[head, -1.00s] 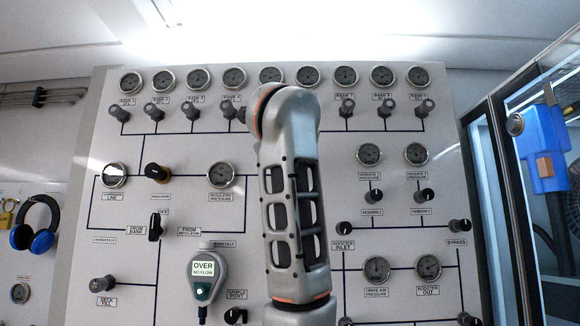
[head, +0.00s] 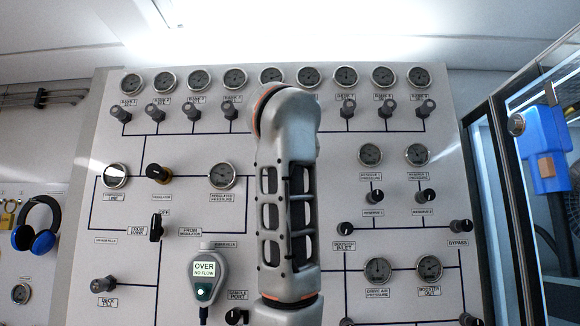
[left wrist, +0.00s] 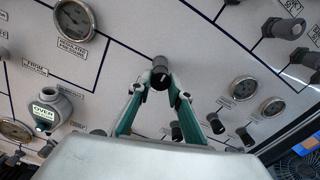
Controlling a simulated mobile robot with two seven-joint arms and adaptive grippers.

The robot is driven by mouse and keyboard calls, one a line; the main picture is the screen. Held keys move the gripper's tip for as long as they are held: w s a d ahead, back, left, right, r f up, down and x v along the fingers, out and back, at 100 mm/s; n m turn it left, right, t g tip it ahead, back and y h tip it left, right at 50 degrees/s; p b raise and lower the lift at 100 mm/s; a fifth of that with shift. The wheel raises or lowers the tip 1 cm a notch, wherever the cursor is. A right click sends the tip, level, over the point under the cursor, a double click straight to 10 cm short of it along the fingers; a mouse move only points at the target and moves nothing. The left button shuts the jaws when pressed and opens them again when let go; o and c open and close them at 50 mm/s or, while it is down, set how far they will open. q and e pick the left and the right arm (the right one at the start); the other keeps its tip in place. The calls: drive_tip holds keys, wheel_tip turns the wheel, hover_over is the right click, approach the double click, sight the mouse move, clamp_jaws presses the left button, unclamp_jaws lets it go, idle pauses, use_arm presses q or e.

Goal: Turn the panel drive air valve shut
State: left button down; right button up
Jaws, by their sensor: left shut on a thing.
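The panel (head: 120,250) fills the head view. My left arm stands in front of its middle and hides what is behind it, with my left gripper out of sight there. In the left wrist view, my left gripper (left wrist: 160,82) is shut on a black knob (left wrist: 160,65), with its green fingers on either side. A dark pipe line runs up to this knob. I cannot read any label by it, so I cannot confirm that it is the drive air valve. A drive air pressure gauge (head: 378,271) shows right of my arm. My right gripper is in neither view.
A handheld meter (head: 205,275) reading "OVER NO FLOW" hangs left of my arm. Other knobs, such as the booster inlet (head: 346,229), and several gauges surround the area. Blue headphones (head: 38,225) hang at left; a glass-door cabinet (head: 500,200) stands at right.

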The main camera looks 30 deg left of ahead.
use_arm(q)
drive_tip(key=shift+r, duration=0.15)
drive_tip(key=c, duration=1.8)
unclamp_jaws()
drive_tip(key=shift+a, duration=0.1)
drive_tip(key=v, duration=1.2)
drive_tip(key=shift+s, duration=0.1)
drive_tip(key=shift+f, duration=0.2)
